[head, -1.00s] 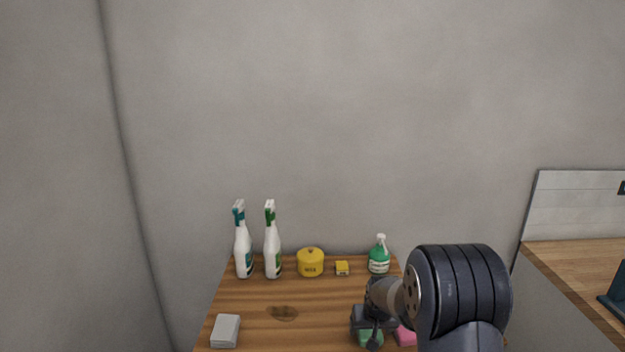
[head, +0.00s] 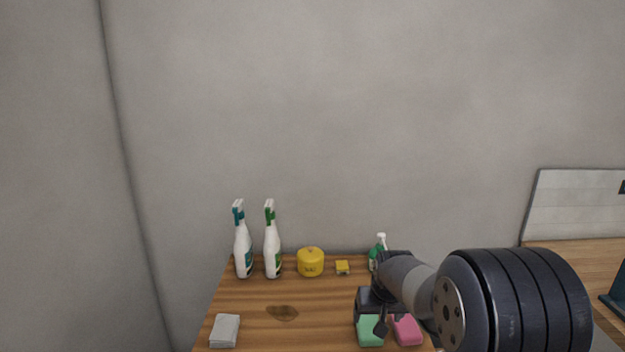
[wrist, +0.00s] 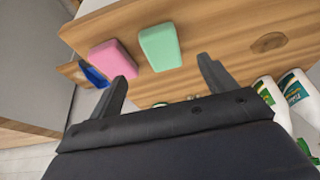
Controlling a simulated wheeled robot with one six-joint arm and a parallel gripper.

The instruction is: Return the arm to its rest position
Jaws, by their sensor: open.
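My gripper (head: 370,325) is above the right part of the wooden counter (head: 315,300) in the head view, with my arm reaching in from the lower right. In the wrist view my gripper (wrist: 165,88) has its two fingers spread wide with nothing between them. A green block (head: 370,333) and a pink block (head: 407,330) lie on the counter by the gripper. The green block (wrist: 160,46) and the pink block (wrist: 113,58) also show in the wrist view, beyond the fingers and apart from them.
Two white spray bottles (head: 272,250), a yellow pot (head: 310,262) and a small yellow box (head: 342,268) stand along the back. A green bottle (head: 379,250) is partly hidden by my arm. A grey block (head: 225,331) lies front left. The counter's middle is clear except a dark stain.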

